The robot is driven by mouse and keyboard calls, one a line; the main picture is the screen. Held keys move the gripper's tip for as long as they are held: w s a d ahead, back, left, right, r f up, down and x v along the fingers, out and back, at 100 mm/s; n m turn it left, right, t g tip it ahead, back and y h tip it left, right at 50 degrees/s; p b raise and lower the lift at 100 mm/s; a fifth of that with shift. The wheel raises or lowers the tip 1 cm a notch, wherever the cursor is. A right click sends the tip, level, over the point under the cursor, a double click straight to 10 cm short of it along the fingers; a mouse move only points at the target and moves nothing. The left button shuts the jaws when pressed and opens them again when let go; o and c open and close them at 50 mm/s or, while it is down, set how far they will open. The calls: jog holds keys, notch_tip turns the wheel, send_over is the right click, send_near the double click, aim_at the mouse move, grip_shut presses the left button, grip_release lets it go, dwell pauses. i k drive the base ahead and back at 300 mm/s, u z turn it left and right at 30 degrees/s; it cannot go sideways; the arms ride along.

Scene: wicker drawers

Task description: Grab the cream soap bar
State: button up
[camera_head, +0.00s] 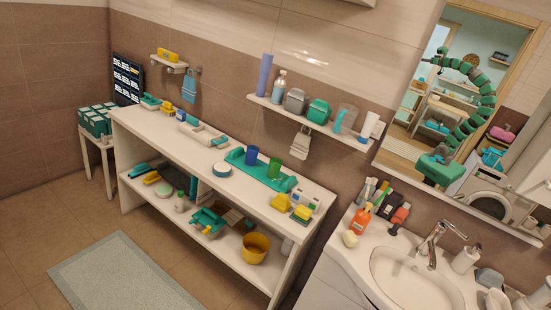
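A small, rounded cream item (349,239) lies on the left end of the white washbasin counter, in front of an orange bottle (362,219). It looks like the cream soap bar, but it is too small to be sure. My gripper does not show directly in this view. My green jointed arm shows only as a reflection in the mirror (410,135) at the upper right, where its end is too small to read.
The basin (415,282) has a chrome tap (432,240) and several bottles around it. A narrow wall shelf (310,124) holds cups and bottles. A long white shelf unit (130,125) full of items stands left. A grey mat (120,275) lies on the otherwise clear floor.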

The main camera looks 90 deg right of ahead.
aim_at(349, 236)
jog(key=i, duration=1.9)
jog(key=z, duration=3.35)
jog(key=i, duration=1.05)
jog(key=u, duration=0.05)
